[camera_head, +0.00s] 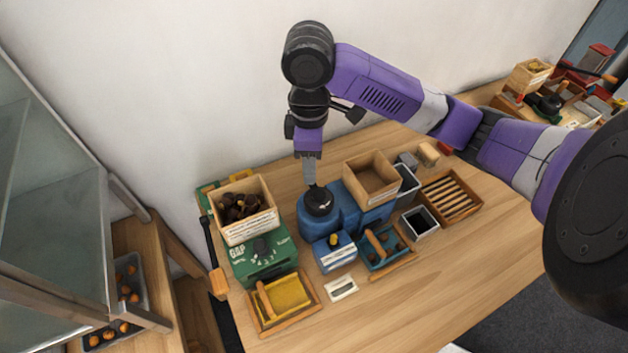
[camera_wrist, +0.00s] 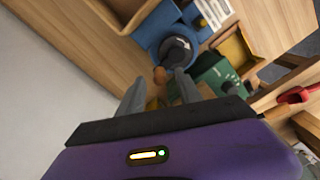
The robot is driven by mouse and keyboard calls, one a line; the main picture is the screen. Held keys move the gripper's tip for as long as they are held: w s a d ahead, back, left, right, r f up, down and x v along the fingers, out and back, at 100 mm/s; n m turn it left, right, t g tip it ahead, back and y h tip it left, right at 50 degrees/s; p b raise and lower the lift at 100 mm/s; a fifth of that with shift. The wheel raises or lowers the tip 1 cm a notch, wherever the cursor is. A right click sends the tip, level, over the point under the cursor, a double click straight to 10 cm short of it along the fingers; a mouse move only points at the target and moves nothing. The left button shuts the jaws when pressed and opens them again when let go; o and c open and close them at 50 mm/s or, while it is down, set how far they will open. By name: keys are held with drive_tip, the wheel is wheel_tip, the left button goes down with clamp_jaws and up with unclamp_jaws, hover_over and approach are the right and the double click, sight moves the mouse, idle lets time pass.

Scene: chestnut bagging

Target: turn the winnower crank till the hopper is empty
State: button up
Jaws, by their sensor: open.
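A blue machine (camera_head: 345,208) stands mid-table with a round black disc (camera_head: 318,201) and a wooden hopper (camera_head: 372,180) that looks empty. A green machine (camera_head: 262,258) at left carries a wooden hopper (camera_head: 247,225) holding dark chestnuts. A black crank with an orange wooden grip (camera_head: 218,283) is at its left side. I cannot tell which machine is the winnower. My gripper (camera_head: 310,183) is open, pointing down over the blue machine's disc. In the wrist view, my open fingers (camera_wrist: 159,82) are beside a small brown knob (camera_wrist: 160,75) near the disc; contact is unclear.
A yellow-floored tray (camera_head: 285,297) lies before the green machine, a blue tray (camera_head: 383,247) before the blue one. A slatted wooden tray (camera_head: 449,196) stands right. A glass cabinet (camera_head: 50,200) is at left. The table's front right is clear.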

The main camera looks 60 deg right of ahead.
drive_tip(key=shift+r, duration=2.25)
clamp_jaws()
